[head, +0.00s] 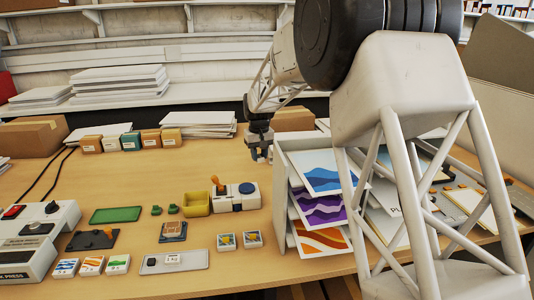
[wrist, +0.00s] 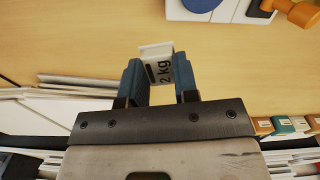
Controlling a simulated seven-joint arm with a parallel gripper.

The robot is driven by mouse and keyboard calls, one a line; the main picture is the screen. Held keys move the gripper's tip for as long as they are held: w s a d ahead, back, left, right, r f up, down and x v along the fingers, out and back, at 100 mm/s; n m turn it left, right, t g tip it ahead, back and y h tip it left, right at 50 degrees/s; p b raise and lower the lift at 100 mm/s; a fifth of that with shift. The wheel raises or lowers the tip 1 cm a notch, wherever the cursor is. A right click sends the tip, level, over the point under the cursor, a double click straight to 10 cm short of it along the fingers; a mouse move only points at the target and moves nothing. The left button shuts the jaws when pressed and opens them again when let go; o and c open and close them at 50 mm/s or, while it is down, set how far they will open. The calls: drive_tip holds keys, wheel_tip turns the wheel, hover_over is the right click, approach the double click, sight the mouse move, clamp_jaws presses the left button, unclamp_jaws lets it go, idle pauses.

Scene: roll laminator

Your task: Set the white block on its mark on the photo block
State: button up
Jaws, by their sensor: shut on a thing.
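My gripper (wrist: 160,80) is shut on a white block (wrist: 162,66) printed "2 kg" in the wrist view. The block sits between the two blue finger pads, slightly turned. In the head view my gripper (head: 260,154) hangs above the back of the table, left of the photo rack; the held block is hard to make out there. A block with a brown top and dark blue base (head: 173,231) lies at the front middle of the table. It may be the photo block, but I cannot tell for sure; its mark is too small to see. My gripper is well away from it.
A grey plate (head: 196,259) holds a small white "1 kg" piece. Small picture tiles (head: 92,265) lie at the front. A yellow bin (head: 196,204), a white device with an orange lever (head: 237,196) and a green tray (head: 116,215) stand nearby. The photo rack (head: 283,190) is right of my gripper.

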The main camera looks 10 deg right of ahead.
sight(173, 225)
drive_tip(key=s+a+n, duration=0.2)
drive_tip(key=a, duration=0.3)
drive_tip(key=s+a+f+n, duration=0.1)
drive_tip(key=s+a+n, duration=0.1)
drive_tip(key=a, duration=0.4)
drive_tip(key=s+a+f+n, duration=0.1)
drive_tip(key=s+a+n, duration=0.1)
drive_tip(key=a, duration=0.3)
drive_tip(key=shift+a+f+n, duration=0.15)
drive_tip(key=shift+a+n, duration=0.2)
drive_tip(key=shift+n, duration=0.45)
drive_tip(key=s+a+f+n, duration=0.1)
drive_tip(key=s+a+n, duration=0.1)
drive_tip(key=s+a, duration=0.1)
drive_tip(key=s+a+f+n, duration=0.1)
drive_tip(key=s+a+n, duration=0.2)
drive_tip(key=a, duration=0.3)
drive_tip(key=s+a+f+n, duration=0.1)
drive_tip(key=s+a+n, duration=0.2)
drive_tip(key=a, duration=0.2)
drive_tip(key=shift+s+a+f, duration=0.1)
drive_tip(key=shift+s+f, duration=0.05)
drive_tip(key=shift+s, duration=0.15)
drive_tip(key=shift+f, duration=0.15)
drive_tip(key=shift+f, duration=2.9)
drive_tip(key=shift+f, duration=0.4)
drive_tip(key=o, duration=0.6)
